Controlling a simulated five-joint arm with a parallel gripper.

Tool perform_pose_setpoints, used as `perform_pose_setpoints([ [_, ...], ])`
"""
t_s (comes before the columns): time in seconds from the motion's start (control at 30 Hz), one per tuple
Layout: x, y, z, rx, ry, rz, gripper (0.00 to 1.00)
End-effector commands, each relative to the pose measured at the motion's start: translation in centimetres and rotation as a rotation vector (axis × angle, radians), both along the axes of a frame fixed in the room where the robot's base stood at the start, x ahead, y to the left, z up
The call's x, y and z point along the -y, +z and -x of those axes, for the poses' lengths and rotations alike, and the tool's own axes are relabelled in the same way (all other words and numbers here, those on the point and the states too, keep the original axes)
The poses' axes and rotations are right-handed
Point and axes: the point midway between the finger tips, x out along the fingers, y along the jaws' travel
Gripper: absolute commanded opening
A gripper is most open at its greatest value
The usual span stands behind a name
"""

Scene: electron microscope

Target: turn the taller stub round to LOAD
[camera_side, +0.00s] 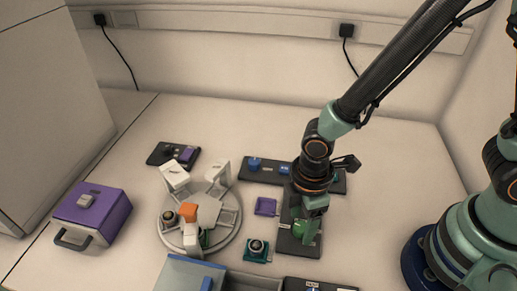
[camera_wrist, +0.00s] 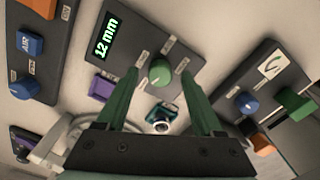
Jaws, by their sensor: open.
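A round grey turntable (camera_side: 232,238) stands left of centre in the side view. A small stub-like piece with a dark top (camera_side: 168,217) sits at its left edge, and a partly hidden greenish piece sits near its front. I cannot tell which stub is taller, and I read no LOAD mark. My gripper (camera_wrist: 160,75) is open over a dark panel (camera_side: 290,246). Its fingers stand either side of a green knob (camera_wrist: 160,72), seen under them in the side view; contact is unclear. The panel's display (camera_wrist: 107,36) reads 12 mm.
A teal holder with a round dark piece (camera_side: 257,248) and a purple block (camera_side: 266,206) lie between turntable and panel. A purple box (camera_side: 92,213) stands left. Another panel (camera_side: 262,170) lies behind.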

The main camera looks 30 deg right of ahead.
Motion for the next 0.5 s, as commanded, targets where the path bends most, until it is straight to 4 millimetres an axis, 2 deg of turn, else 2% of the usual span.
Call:
perform_pose_setpoints([
  [0.37,-0.02,-0.45,-0.02,0.001,0.0,-0.001,0.69],
  [0.43,-0.02,-0.45,-0.02,0.001,0.0,-0.001,0.5],
  [0.5,-0.01,-0.44,-0.01,0.0,0.0,-0.001,0.23],
])
